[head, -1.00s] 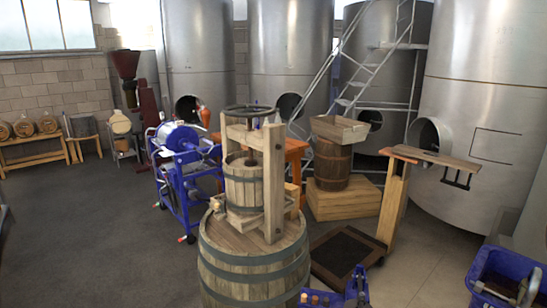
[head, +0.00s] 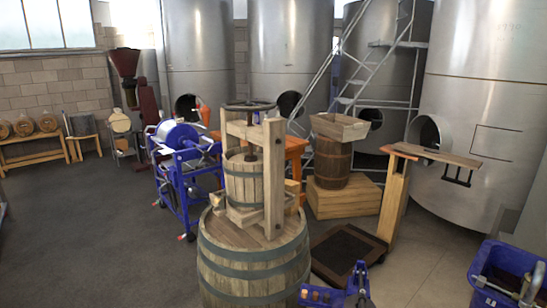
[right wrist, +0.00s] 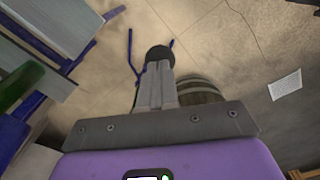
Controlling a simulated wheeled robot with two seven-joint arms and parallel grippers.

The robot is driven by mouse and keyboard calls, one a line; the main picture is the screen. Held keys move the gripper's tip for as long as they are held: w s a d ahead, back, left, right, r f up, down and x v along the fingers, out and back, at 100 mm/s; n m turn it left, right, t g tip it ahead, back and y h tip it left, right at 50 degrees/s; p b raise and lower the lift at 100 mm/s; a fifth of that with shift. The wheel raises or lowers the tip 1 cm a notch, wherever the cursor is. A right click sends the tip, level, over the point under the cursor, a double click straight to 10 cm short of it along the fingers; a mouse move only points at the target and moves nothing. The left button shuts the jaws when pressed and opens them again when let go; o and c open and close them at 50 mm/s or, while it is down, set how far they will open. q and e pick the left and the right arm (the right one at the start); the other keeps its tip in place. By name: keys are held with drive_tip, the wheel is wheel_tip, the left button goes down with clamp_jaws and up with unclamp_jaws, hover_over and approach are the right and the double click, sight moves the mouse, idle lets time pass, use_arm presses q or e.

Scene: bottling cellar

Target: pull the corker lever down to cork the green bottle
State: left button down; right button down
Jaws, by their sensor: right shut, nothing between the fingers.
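At the bottom edge of the head view is a blue metal part with corks (head: 322,296), cut off by the frame; I cannot tell if it belongs to the corker. My right gripper (right wrist: 157,85) shows in the right wrist view, with grey fingers closed together and nothing between them. A round black knob (right wrist: 158,54) sits just beyond the fingertips, with thin blue rods behind it; I cannot tell if they touch. A dark green shape (right wrist: 20,86) at the left edge may be the green bottle. My left gripper is not in view.
A wooden press (head: 246,182) stands on a large barrel (head: 252,268) in the middle. A blue crate (head: 505,275) is at the right, and a wooden stand (head: 396,200) is behind. A blue wheeled machine (head: 185,175) is at the left. Left floor is open.

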drive_tip(key=shift+s+f+b, duration=0.15)
drive_tip(key=shift+f+b, duration=1.1)
drive_tip(key=shift+f, duration=0.2)
drive_tip(key=shift+f, duration=0.15)
drive_tip(key=shift+r, duration=0.2)
wheel_tip(320, 180, up, 9)
drive_tip(key=p, duration=0.7)
drive_tip(key=shift+f, duration=0.15)
